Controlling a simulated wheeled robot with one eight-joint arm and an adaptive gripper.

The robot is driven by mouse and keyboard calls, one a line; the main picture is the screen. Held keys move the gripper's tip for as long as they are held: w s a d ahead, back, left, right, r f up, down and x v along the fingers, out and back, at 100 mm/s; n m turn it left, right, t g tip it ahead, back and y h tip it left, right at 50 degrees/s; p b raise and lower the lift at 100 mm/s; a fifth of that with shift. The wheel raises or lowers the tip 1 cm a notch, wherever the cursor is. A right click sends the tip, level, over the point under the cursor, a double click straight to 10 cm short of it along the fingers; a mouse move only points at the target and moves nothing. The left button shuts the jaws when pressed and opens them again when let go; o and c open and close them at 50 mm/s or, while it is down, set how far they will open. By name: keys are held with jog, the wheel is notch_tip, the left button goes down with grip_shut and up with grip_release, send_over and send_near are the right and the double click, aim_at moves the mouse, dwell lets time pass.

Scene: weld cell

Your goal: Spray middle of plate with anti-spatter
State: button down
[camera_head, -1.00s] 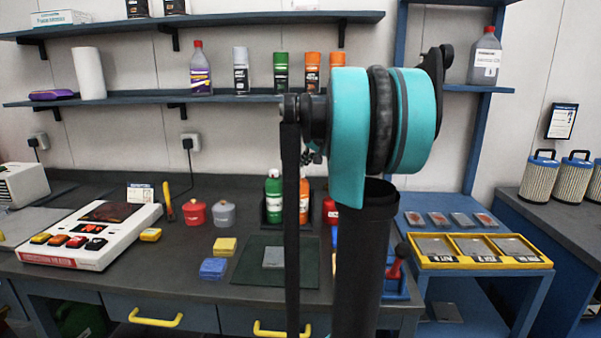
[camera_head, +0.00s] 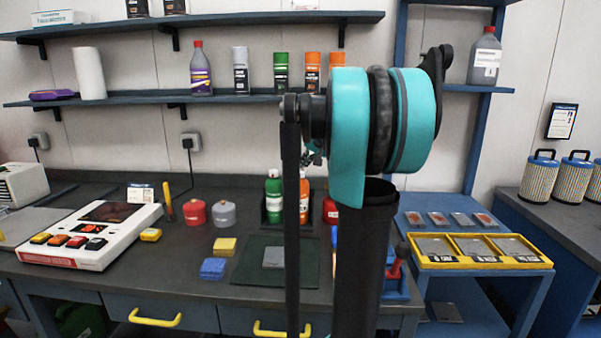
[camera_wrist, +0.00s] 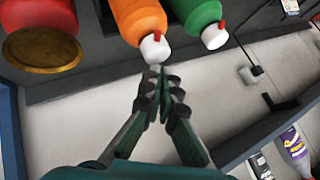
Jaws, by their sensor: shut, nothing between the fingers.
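A small grey plate (camera_head: 274,257) lies on a dark green mat (camera_head: 248,272) on the bench. A green bottle (camera_head: 273,198) and an orange bottle (camera_head: 304,205) stand in a dark holder behind the mat; my arm partly hides them. Their labels are too small to read. In the wrist view my gripper (camera_wrist: 161,80) is shut and empty. Its tips are close to the white, red-tipped nozzle of the orange bottle (camera_wrist: 137,18); I cannot tell whether they touch. The green bottle (camera_wrist: 188,15) is beside it. The gripper is mostly hidden behind my arm in the head view.
A blue sponge (camera_head: 213,268), a yellow block (camera_head: 225,246), and red (camera_head: 195,212) and grey (camera_head: 223,213) pots are left of the mat. A white machine (camera_head: 92,234) sits farther left. A yellow tray (camera_head: 480,250) is at right. Spray cans line the shelf (camera_head: 150,98) above.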

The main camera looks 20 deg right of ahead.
jog(key=shift+f, duration=0.15)
dwell(0.4)
jog(key=shift+f, duration=0.4)
dwell(0.4)
jog(key=shift+r, duration=0.55)
jog(key=shift+r, duration=3)
jog(key=shift+s, duration=0.1)
